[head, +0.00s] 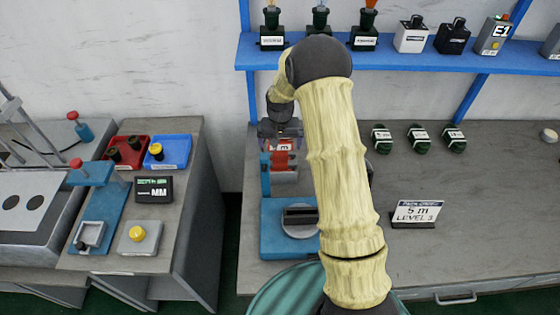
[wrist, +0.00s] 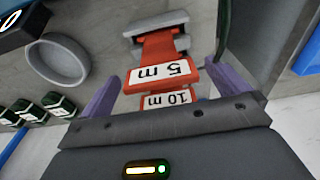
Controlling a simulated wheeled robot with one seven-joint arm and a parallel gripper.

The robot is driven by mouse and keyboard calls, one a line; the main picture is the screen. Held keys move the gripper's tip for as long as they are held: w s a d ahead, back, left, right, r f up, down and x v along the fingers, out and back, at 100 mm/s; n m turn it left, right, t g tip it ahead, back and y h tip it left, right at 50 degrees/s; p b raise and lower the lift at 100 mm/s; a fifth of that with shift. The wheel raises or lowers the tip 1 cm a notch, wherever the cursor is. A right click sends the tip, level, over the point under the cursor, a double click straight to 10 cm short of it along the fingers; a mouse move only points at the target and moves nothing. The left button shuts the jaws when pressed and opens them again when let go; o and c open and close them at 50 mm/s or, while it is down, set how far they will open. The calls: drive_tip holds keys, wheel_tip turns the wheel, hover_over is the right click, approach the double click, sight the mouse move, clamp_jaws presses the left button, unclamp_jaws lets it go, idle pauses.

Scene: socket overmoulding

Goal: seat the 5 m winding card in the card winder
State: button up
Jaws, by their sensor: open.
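The 5 m winding card (wrist: 165,73) is red with a white label, and a red 10 m card (wrist: 168,99) shows beside it in the wrist view. My gripper (wrist: 160,80) is open, with one purple finger on each side of the 5 m card and visible gaps between. In the head view my gripper (head: 281,132) is over the red cards (head: 283,157), whose labels I cannot read there. The blue card winder (head: 277,243), with a round grey disc and a dark slot, stands nearer to me on the bench. My arm hides its right side.
A sign (head: 417,212) reading "5 m LEVEL 3" stands right of my arm. A blue shelf (head: 400,62) with bottles crosses the wall.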

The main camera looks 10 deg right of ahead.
sight(280, 153)
drive_tip(key=f, duration=0.1)
drive_tip(key=f+p, duration=0.1)
drive_tip(key=f, duration=0.2)
drive_tip(key=shift+w, duration=0.25)
drive_tip(key=c, duration=1.3)
wheel_tip(280, 153, up, 10)
drive_tip(key=shift+b, duration=1.1)
